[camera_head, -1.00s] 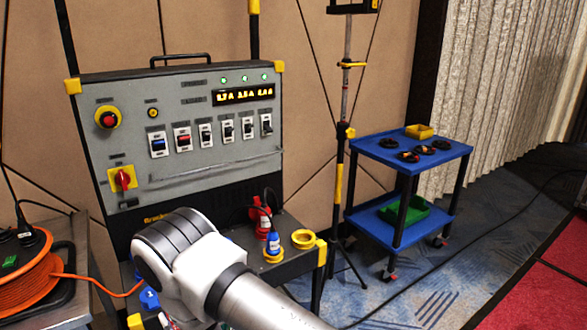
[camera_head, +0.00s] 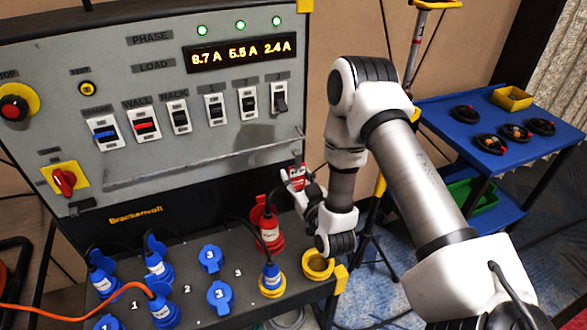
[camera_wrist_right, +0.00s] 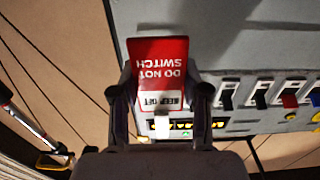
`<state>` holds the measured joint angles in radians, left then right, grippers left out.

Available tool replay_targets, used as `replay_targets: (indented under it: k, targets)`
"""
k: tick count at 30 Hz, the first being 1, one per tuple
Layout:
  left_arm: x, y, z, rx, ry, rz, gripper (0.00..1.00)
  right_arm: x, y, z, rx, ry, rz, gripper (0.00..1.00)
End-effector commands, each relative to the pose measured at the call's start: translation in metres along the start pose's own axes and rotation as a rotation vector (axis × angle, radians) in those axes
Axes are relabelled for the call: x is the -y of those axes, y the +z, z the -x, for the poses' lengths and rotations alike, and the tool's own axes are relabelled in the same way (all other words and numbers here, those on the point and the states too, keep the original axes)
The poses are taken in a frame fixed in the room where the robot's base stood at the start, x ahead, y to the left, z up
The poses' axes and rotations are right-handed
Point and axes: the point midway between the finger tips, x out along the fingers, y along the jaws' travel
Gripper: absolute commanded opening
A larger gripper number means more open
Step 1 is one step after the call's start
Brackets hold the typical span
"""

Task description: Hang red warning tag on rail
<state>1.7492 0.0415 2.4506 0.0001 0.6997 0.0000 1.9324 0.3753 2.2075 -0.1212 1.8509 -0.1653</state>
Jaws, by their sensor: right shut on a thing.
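The red warning tag (camera_wrist_right: 158,65), with "DO NOT SWITCH" on it, appears upside down in the wrist view, between the fingers of my right gripper (camera_wrist_right: 161,108). In the head view the tag (camera_head: 298,172) is a small red and white patch at the right gripper (camera_head: 302,184), partly hidden by it. My right gripper is shut on the tag. The thin grey rail (camera_head: 205,158) runs across the panel below the switches. The tag is just below the rail's right end in the picture; I cannot tell the gap in depth. My left gripper is not in view.
The grey panel (camera_head: 70,130) holds several switches and a lit display (camera_head: 240,52). Blue plugs and sockets (camera_head: 220,294), a red plug (camera_head: 268,228) and a yellow socket (camera_head: 317,264) stand on the ledge below. A blue cart (camera_head: 455,125) is at the right.

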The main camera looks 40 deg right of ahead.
Motion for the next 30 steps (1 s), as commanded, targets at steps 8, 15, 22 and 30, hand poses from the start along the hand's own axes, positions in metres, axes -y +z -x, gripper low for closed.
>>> replay_targets:
  k: [8,15,22,30]
  targets:
    - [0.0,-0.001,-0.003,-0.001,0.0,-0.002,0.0,0.0,0.0,-0.026,-0.004,0.001,0.0,0.19]
    - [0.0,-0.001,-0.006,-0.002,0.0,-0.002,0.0,0.0,0.0,-0.049,-0.003,0.0,0.0,0.19]
    - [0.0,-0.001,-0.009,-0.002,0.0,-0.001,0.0,0.0,0.001,-0.071,-0.003,0.0,0.0,0.19]
    - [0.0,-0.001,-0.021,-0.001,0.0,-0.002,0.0,0.0,0.012,-0.083,0.0,0.001,0.0,0.19]
